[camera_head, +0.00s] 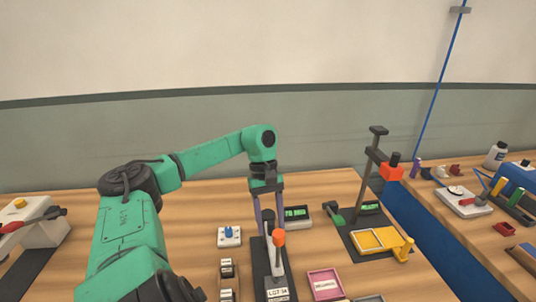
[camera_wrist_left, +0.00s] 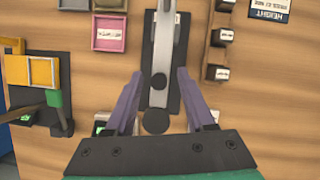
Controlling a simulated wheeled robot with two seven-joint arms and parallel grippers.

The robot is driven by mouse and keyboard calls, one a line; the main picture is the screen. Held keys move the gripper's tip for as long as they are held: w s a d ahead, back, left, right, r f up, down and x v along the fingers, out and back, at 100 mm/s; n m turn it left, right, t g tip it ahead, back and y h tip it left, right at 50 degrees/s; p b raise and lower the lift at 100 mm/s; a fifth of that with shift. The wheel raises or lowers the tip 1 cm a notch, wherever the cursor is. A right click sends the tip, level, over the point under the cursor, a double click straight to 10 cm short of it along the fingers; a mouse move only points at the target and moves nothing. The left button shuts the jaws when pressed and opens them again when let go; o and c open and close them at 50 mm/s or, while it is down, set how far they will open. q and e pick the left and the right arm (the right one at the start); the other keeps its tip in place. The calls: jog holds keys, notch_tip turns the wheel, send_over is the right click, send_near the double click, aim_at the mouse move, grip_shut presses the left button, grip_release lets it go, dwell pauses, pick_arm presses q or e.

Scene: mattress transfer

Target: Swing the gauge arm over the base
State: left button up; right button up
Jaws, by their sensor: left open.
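A long dark base (camera_head: 260,262) with a light grey arm (camera_head: 276,262) stands at the table's front middle. The arm's end is orange, and a dark round knob shows behind it. In the left wrist view the grey arm (camera_wrist_left: 164,45) lies along the dark base (camera_wrist_left: 147,65). I cannot tell whether this is the gauge arm. My left gripper (camera_head: 270,231) points down with its purple fingers apart. In the left wrist view the left gripper (camera_wrist_left: 159,74) has a finger on each side of the base, holding nothing. Whether they touch it is unclear.
A post stand with an orange block (camera_head: 391,172) and a yellow tray (camera_head: 375,240) is to the right. A pink tray (camera_head: 325,283), a blue-knobbed block (camera_head: 229,236) and a green display (camera_head: 297,213) are nearby. A grey device (camera_head: 40,225) stands far left.

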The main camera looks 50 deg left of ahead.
pick_arm(q)
jog(key=p+v, duration=0.8)
jog(key=v, duration=0.6)
jog(key=shift+f, duration=0.1)
jog(key=shift+s+d, duration=0.1)
